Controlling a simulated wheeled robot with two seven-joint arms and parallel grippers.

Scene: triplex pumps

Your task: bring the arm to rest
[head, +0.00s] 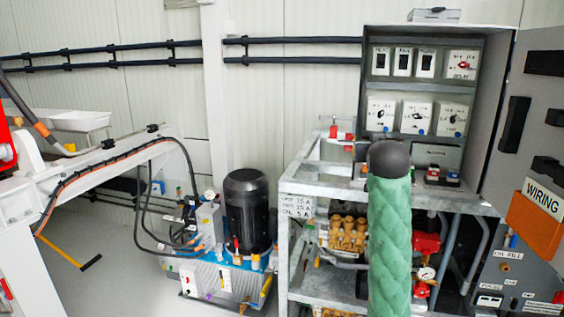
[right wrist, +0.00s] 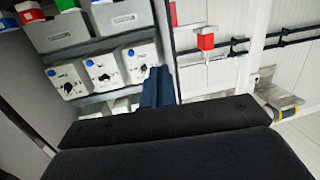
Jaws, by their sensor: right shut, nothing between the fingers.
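My right gripper (right wrist: 157,86) shows in the right wrist view as dark blue fingers beyond the broad black wrist body. The fingers are closed together with nothing between them. Behind and left of them is the open control cabinet with its rotary switches (right wrist: 105,70); I cannot tell the exact gap. In the head view the open grey cabinet (head: 491,85) is at the upper right. A green quilted sleeve with a dark rounded end, apparently my right arm, rises in front of its lower left part. The right fingers do not show in the head view. My left gripper is in neither view.
The cabinet door (head: 530,120) hangs open at the right, with an orange WIRING pocket (head: 536,222). A metal pump frame (head: 303,190) stands below the cabinet. A black motor (head: 247,210) is left of it. A red-handled valve (right wrist: 206,41) is right of the right fingers.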

